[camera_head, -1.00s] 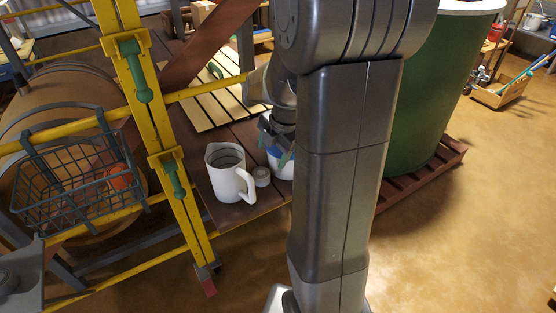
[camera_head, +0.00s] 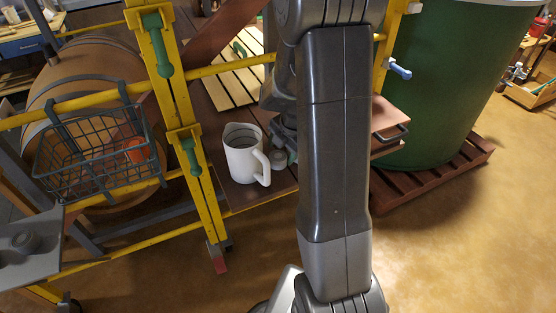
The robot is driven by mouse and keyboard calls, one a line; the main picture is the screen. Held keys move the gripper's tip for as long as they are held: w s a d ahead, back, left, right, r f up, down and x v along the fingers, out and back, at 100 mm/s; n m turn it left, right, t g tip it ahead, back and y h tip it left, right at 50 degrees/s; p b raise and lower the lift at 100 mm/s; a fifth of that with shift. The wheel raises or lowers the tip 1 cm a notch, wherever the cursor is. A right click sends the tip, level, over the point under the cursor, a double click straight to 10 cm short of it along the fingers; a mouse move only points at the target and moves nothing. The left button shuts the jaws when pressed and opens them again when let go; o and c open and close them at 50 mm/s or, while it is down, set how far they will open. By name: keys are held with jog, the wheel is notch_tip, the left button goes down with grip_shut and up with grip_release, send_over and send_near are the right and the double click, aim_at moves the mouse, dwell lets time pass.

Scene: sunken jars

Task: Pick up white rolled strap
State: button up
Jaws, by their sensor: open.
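A small pale roll (camera_head: 279,158), which looks like the white rolled strap, lies on the brown wooden bench (camera_head: 240,195), just right of a white jug (camera_head: 243,155). My gripper (camera_head: 287,137) is open, above and close to the roll's right side. It is mostly hidden behind my own arm, so its fingertips and any contact with the roll cannot be made out.
A yellow frame (camera_head: 183,110) with green handles stands left of the bench. A wire basket (camera_head: 95,165) with an orange item hangs from it. A large green vat (camera_head: 445,85) stands on a pallet (camera_head: 430,180) at right.

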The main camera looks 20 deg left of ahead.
aim_at(279, 156)
jog(key=x, duration=0.4)
jog(key=shift+w, duration=0.15)
jog(key=c, duration=0.6)
jog(key=shift+c, duration=0.3)
jog(key=shift+r, duration=0.15)
